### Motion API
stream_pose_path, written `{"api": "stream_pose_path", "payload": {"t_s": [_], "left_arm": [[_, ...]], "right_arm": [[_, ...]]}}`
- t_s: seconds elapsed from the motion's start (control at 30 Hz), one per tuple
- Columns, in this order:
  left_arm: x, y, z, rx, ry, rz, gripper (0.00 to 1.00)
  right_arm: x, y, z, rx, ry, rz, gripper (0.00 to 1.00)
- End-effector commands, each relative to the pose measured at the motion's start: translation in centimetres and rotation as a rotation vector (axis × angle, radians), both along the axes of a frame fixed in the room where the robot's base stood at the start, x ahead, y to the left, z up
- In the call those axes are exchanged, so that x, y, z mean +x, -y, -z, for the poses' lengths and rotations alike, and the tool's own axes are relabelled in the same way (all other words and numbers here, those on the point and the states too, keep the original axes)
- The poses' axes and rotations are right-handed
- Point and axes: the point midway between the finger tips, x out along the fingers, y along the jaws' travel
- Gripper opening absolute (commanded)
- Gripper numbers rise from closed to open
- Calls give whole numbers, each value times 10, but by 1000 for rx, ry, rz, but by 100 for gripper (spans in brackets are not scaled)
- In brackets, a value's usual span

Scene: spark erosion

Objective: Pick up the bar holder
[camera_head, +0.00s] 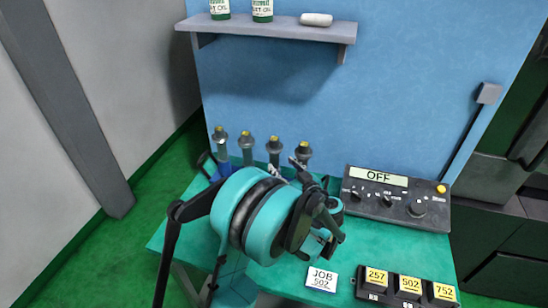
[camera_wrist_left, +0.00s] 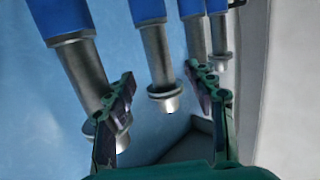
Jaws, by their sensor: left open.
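Several bar holders stand in a row behind my left arm in the head view, with dark flanged tops and yellow tips; the leftmost bar holder (camera_head: 219,133) shows some blue below. The left wrist view shows them inverted, with blue bodies and metal ends. My left gripper (camera_wrist_left: 163,92) is open and empty. One bar holder (camera_wrist_left: 156,60) appears between its fingers, farther off; a nearer one (camera_wrist_left: 83,68) is partly covered by the left-hand finger. In the head view my left gripper (camera_head: 298,170) is near the row, partly hidden by my arm. My right gripper is not in view.
A control box (camera_head: 397,198) reading OFF stands at the right of the green table (camera_head: 362,240). A JOB 502 card (camera_head: 321,279) and a dark tray (camera_head: 405,291) with labels 257, 502 and 752 are in front. A shelf (camera_head: 275,29) with bottles hangs above.

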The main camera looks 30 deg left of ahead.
Motion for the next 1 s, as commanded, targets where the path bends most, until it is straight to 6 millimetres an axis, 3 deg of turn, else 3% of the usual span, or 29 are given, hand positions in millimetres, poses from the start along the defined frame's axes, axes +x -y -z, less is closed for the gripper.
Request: {"api": "stream_pose_path", "payload": {"t_s": [0.5,0.77,0.97,1.0], "left_arm": [[33,-54,17,-2,0,-2,55],[36,-59,15,-1,-2,0,55],[36,-59,15,-1,-2,0,5],[36,-59,15,-1,-2,0,0]], "right_arm": [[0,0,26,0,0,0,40],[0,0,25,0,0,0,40],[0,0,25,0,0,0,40],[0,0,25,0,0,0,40]]}}
